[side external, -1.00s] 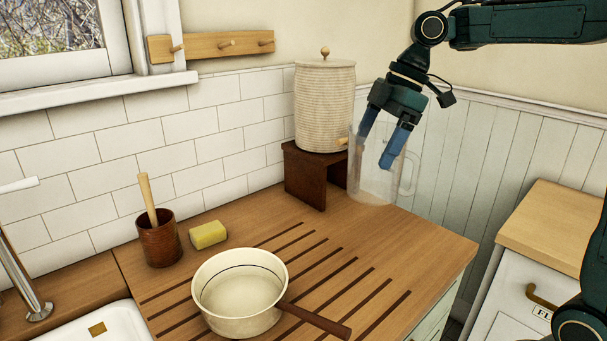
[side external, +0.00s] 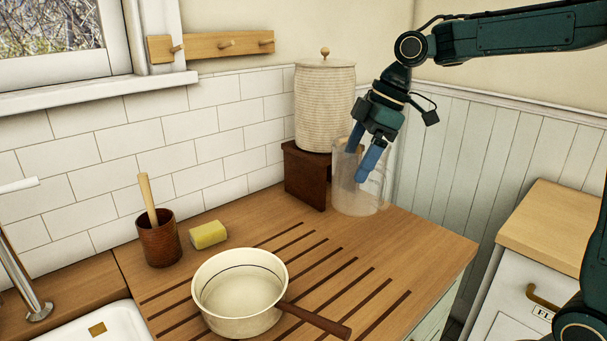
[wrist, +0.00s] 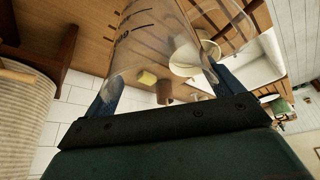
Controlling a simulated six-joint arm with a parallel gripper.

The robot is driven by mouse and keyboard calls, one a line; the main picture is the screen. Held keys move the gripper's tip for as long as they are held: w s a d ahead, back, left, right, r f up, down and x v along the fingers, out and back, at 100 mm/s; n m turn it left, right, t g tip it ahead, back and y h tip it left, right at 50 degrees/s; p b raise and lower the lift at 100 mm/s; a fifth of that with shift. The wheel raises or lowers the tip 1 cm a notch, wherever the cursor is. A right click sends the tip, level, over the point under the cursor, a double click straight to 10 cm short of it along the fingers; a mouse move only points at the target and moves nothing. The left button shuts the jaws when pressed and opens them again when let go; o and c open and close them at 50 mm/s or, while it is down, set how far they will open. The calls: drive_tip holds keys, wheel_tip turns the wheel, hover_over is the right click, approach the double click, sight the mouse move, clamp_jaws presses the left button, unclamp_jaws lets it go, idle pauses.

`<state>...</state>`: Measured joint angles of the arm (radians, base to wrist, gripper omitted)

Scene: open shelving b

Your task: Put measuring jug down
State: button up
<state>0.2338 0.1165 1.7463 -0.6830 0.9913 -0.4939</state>
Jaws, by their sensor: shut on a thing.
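The clear measuring jug (side external: 350,190) is upright at the back right of the wooden worktop, beside the dark brown riser. Its base looks at or very near the worktop; I cannot tell whether it touches. My gripper (side external: 362,165) comes down from above and is shut on the jug, its blue fingers at the jug's upper part. In the wrist view the jug (wrist: 150,45) fills the space between the fingers, and its dark measuring marks show. The handle is on the jug's right side in the side view.
The dark brown riser (side external: 304,180) bears a ribbed cream lidded basket (side external: 323,105), close to the jug's left. A cream saucepan (side external: 235,315), yellow sponge (side external: 208,235) and brown pot (side external: 158,243) stand further forward and left. The worktop (side external: 425,240) right of the jug is clear.

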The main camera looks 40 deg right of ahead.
sight(339, 182)
drive_tip(key=w+f+m, duration=0.1)
drive_tip(key=f, duration=0.1)
drive_tip(key=w+f+m, duration=0.1)
drive_tip(key=f, duration=0.1)
drive_tip(key=w+f+m+h, duration=0.1)
drive_tip(key=f, duration=0.2)
drive_tip(key=shift+w+a+t, duration=0.35)
drive_tip(key=shift+t, duration=0.05)
wheel_tip(339, 182, down, 7)
drive_tip(key=w+d+m+h, duration=0.1)
drive_tip(key=d+m, duration=0.1)
drive_tip(key=m, duration=0.1)
drive_tip(key=shift+w+m+t, duration=0.35)
drive_tip(key=shift+m+t, duration=0.05)
drive_tip(key=shift+r+m+h, duration=0.1)
drive_tip(key=shift+m+h, duration=0.2)
drive_tip(key=shift+m+h, duration=0.6)
drive_tip(key=shift+m, duration=0.95)
drive_tip(key=shift+m+h, duration=0.6)
drive_tip(key=shift+m, duration=0.95)
